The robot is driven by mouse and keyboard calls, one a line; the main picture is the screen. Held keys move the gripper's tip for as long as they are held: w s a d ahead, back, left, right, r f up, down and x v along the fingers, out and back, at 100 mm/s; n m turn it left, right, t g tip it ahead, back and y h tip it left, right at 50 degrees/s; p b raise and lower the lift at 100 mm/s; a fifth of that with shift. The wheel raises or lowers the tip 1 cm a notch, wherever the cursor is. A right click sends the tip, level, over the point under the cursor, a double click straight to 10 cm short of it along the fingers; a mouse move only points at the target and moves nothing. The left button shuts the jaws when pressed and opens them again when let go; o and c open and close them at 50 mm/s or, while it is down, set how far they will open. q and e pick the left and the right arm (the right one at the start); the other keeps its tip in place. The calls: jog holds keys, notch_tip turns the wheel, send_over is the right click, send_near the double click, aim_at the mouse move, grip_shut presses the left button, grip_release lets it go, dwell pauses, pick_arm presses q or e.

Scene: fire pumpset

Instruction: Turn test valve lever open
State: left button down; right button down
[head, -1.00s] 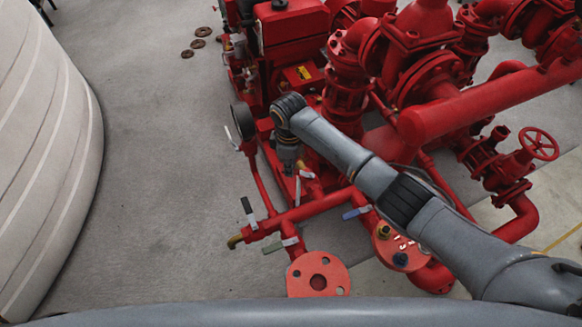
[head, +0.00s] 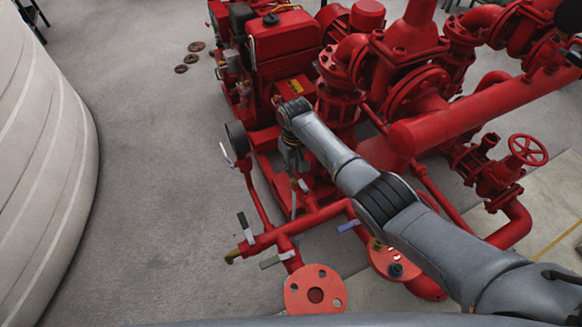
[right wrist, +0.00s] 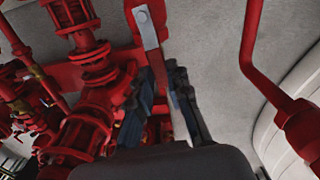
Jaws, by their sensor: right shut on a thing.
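In the right wrist view a flat metal lever (right wrist: 147,27) with a bolt at its top end runs down between the fingers of my right gripper (right wrist: 168,88). The gripper is shut on this lever, and the lever's lower part is partly hidden by the fingers. In the head view my right gripper (head: 294,162) points down over the red pipework, below the end of the grey arm. A thin pale strip (head: 293,200) shows just below it; I cannot tell whether it is the same lever. My left gripper is not in view.
Other valve levers stand nearby: a dark one (head: 245,225), a grey-green one (head: 277,260) and a blue one (head: 348,226). A round gauge (head: 237,140) is left of the gripper. A large white tank (head: 45,150) stands left, with clear floor between.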

jog(key=shift+w+d+r+m, duration=0.1)
jog(key=shift+w+d+m, duration=0.2)
jog(key=shift+m, duration=0.5)
jog(key=shift+d, duration=0.1)
jog(key=c, duration=1.3)
grip_release()
jog(key=shift+s, duration=0.1)
jog(key=shift+o, duration=0.2)
notch_tip(320, 180, up, 12)
